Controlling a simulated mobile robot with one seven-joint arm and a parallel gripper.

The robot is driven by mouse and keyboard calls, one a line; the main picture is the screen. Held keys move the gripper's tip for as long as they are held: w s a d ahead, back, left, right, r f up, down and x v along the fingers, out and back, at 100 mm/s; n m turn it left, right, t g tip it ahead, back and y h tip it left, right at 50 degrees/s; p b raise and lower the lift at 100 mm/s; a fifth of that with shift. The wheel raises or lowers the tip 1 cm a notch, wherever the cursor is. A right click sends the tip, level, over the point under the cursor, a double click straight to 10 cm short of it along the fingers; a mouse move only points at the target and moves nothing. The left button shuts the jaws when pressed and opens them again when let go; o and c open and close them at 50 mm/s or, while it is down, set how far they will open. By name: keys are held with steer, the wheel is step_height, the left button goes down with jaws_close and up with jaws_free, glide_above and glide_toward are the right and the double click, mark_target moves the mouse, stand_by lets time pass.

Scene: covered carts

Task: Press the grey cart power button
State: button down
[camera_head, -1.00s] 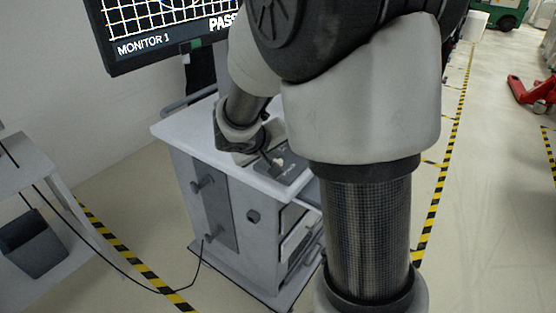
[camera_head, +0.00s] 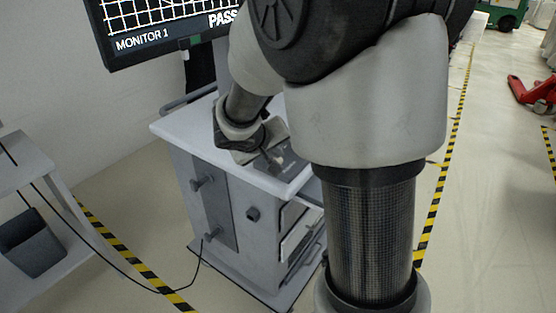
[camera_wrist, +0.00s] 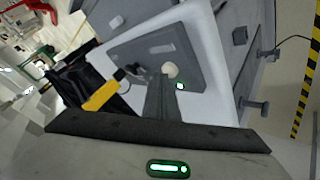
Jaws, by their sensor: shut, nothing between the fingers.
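The grey cart (camera_head: 178,140) stands in the middle left of the head view, with a dark grey control panel (camera_wrist: 195,58) on its light top. In the wrist view a pale round button (camera_wrist: 171,69) sits on this panel, and a small green-lit square (camera_wrist: 180,86) shows just below it. My gripper (camera_wrist: 161,77) is shut and empty, its fingertips right beside the pale button. I cannot tell if they touch it. In the head view my gripper (camera_head: 274,164) is low over the panel, and my wrist hides part of the panel.
A monitor (camera_head: 165,30) stands behind the cart. A side table (camera_head: 20,160) with a dark bin (camera_head: 32,243) is at the left. A cable (camera_head: 110,262) crosses the floor.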

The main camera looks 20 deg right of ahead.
stand_by(0.6)
steer(key=shift+r, duration=0.25)
step_height(320, 180, up, 6)
steer(key=p, duration=0.3)
stand_by(0.4)
